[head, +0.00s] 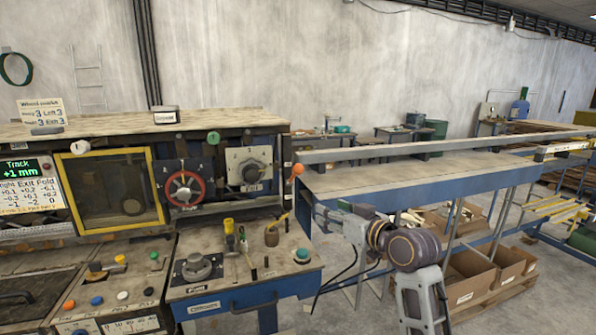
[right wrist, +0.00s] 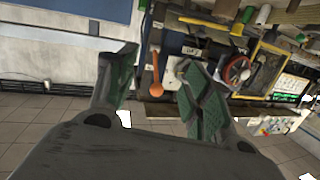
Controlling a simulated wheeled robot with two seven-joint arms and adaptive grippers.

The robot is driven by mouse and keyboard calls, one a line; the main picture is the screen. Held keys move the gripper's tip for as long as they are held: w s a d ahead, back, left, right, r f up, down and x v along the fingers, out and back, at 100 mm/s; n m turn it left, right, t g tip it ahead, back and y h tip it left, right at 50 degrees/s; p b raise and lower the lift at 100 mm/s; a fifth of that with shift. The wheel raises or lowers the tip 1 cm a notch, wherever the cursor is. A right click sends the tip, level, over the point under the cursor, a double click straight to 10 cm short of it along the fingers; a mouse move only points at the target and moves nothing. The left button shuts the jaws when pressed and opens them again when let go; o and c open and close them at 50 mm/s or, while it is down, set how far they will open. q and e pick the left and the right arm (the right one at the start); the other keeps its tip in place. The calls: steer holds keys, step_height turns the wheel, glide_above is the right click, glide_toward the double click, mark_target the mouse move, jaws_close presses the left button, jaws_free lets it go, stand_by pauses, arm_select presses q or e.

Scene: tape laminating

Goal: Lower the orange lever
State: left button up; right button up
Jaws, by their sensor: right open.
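My right gripper (head: 328,211) is to the right of and below the knob in the head view, empty. Its fingers are spread apart in the right wrist view (right wrist: 157,75). My left gripper is not in view.
A red handwheel (head: 185,188) and a grey dial (head: 249,169) sit left of the lever. A small control bench (head: 243,282) with knobs and levers stands below. A long blue-framed table (head: 400,178) extends right, behind my right arm.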

steer(key=t+y, duration=0.1)
glide_toward(301, 171)
steer(key=s+d+f, duration=0.1)
steer(key=d, duration=0.1)
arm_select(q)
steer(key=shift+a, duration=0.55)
arm_select(e)
steer(key=shift+s+a+r+n+y, duration=0.2)
steer(key=shift+a+r+n+y, duration=0.1)
steer(key=shift+n, duration=0.1)
steer(key=shift+w, duration=0.15)
steer(key=p+x, duration=0.1)
steer(key=x, duration=0.7)
steer(key=shift+w+a+p, duration=0.15)
steer(key=shift+a+p, duration=0.05)
steer(key=shift+p, duration=0.2)
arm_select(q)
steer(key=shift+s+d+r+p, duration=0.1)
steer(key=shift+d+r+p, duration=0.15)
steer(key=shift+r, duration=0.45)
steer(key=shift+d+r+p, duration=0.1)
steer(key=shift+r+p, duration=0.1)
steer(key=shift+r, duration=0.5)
arm_select(e)
steer(key=shift+x, duration=2.5)
